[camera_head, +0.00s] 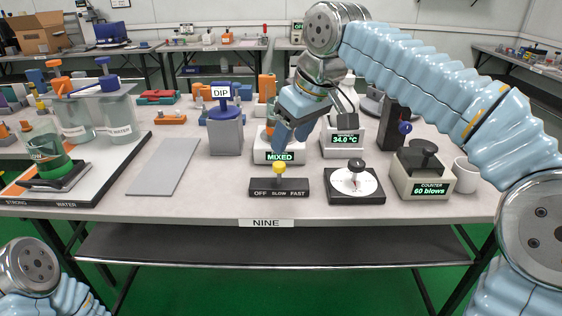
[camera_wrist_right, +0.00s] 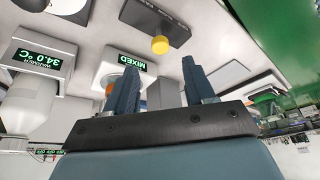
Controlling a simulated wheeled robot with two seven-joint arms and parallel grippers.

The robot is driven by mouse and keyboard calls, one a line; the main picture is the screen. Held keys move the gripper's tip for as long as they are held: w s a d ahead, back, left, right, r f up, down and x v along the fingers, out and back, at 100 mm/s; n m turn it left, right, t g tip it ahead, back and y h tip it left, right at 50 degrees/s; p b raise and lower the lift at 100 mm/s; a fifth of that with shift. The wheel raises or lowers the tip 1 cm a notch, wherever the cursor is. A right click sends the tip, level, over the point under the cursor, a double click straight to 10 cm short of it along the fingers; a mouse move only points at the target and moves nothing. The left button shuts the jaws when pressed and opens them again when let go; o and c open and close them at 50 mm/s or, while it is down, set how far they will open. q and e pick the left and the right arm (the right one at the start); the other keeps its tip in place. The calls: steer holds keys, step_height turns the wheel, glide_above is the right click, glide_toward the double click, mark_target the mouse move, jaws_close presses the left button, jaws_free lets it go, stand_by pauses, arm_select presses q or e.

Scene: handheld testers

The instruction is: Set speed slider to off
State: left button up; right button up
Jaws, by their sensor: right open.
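The speed slider is a black block (camera_head: 278,188) lettered OFF, SLOW and FAST, near the front edge of the table. Its yellow knob (camera_head: 280,168) stands at about the middle, above SLOW. The knob (camera_wrist_right: 160,45) also shows in the right wrist view, beyond the fingertips and roughly between their lines. My right gripper (camera_head: 288,138) is above and behind the slider, pointing down, open and empty. In the right wrist view its two fingers (camera_wrist_right: 160,72) are apart. My left arm shows at the lower left, but its gripper is out of view.
The MIXED display unit (camera_head: 279,157) stands just behind the slider. A round dial on a black base (camera_head: 355,186) is close at its right, then the blow counter (camera_head: 423,172). A grey plate (camera_head: 165,166) lies at the left. Bare table lies left of the slider.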

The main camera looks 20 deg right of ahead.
mark_target(279, 164)
steer(key=x, duration=0.7)
steer(key=shift+f+b, duration=0.1)
steer(key=shift+b, duration=0.3)
steer(key=shift+c, duration=0.2)
jaws_close()
